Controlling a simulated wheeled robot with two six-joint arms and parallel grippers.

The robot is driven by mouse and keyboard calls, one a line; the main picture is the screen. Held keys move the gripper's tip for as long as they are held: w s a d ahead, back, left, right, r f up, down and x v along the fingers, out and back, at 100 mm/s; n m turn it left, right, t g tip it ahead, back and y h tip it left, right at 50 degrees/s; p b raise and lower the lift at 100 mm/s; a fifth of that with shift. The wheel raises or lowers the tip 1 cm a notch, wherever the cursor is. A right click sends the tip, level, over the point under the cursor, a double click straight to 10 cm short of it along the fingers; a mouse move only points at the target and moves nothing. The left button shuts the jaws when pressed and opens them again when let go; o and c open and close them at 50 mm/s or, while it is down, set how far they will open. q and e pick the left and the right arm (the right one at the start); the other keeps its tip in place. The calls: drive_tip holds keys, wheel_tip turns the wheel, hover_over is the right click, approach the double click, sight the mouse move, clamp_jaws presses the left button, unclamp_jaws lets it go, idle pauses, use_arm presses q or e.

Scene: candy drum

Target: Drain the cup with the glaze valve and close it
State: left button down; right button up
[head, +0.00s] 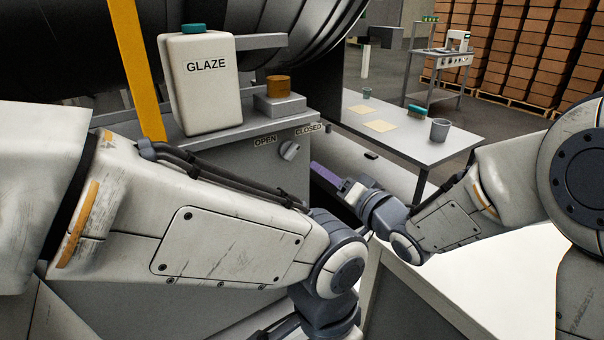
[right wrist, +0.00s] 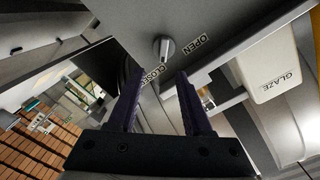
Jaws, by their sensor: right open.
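The valve knob (head: 290,150) is a small grey knob on the front of a grey cabinet. The label OPEN (head: 265,140) is at its upper left and CLOSED (head: 308,130) at its upper right. In the right wrist view the knob (right wrist: 165,47) is beyond the fingertips; I cannot tell its setting. A brown cylinder (head: 278,85) sits on a grey block on the cabinet; its inside is hidden. My right gripper (head: 322,172), with purple fingers, is open and empty, right of and below the knob. It also shows in the right wrist view (right wrist: 160,75). My left gripper's fingers are out of frame.
A white GLAZE jug (head: 198,90) with a teal cap stands on the cabinet. A grey table (head: 450,150) at right holds a grey cup (head: 440,130), a green-topped brush (head: 417,111) and tan sheets. A dark drum (head: 290,40) rises behind. A yellow post (head: 135,70) stands at left.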

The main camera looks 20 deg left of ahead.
sight(295, 152)
drive_tip(key=shift+y, duration=0.3)
drive_tip(key=p+x, duration=0.1)
drive_tip(key=x, duration=0.9)
drive_tip(key=shift+w+a, duration=0.15)
drive_tip(key=shift+a, duration=0.1)
clamp_jaws()
